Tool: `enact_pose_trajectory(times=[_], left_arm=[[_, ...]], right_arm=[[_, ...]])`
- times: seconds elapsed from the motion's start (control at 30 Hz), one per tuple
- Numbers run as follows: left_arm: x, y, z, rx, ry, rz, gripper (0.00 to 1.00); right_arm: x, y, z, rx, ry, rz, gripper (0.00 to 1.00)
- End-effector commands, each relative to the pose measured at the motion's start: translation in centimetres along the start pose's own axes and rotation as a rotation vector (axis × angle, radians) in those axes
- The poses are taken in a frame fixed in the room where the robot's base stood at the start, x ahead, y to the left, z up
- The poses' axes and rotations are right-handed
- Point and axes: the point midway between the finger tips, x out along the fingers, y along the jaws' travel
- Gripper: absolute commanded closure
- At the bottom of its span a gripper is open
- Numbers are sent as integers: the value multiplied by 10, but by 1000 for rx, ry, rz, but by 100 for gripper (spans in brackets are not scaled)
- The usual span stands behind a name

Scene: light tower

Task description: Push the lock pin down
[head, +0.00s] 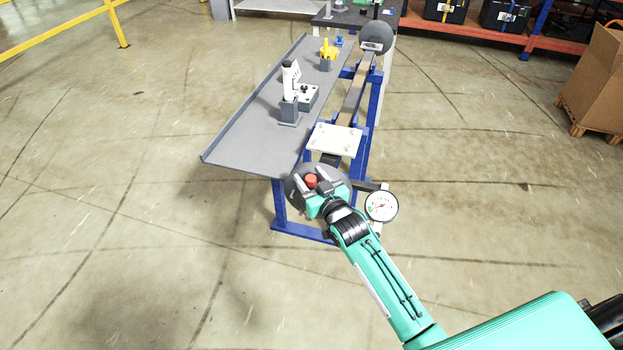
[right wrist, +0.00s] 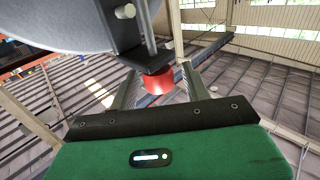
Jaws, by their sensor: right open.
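The lock pin shows a red knob (head: 311,181) beside a round grey disc (head: 330,172) at the near end of the blue-framed stand. In the right wrist view the red knob (right wrist: 158,82) sits below a black bracket (right wrist: 142,55), between the fingers. My right gripper (head: 313,183) is open, with one finger on each side of the knob. In the right wrist view the right gripper (right wrist: 158,90) shows gaps at the fingers, and contact cannot be told. My left gripper is in neither view.
A round dial gauge (head: 381,206) stands just right of my right gripper. A cream plate (head: 335,139) lies behind the disc. A grey table (head: 235,125) at the left holds a white handled tool (head: 290,80) and a yellow item (head: 328,50).

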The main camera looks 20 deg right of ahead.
Motion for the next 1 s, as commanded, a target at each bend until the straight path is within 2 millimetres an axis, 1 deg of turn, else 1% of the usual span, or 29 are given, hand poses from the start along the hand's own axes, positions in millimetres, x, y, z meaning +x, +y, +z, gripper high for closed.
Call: enact_pose_trajectory(times=[0.13,0.23,0.7,0.83,1.0], left_arm=[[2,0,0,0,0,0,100],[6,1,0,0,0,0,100],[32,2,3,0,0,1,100],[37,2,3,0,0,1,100],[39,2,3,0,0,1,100]], right_arm=[[-5,0,2,0,-1,0,52],[-16,0,3,0,0,0,52],[-105,0,4,-1,-2,0,52],[-123,0,2,0,-1,0,52],[-135,0,1,0,0,0,52]])
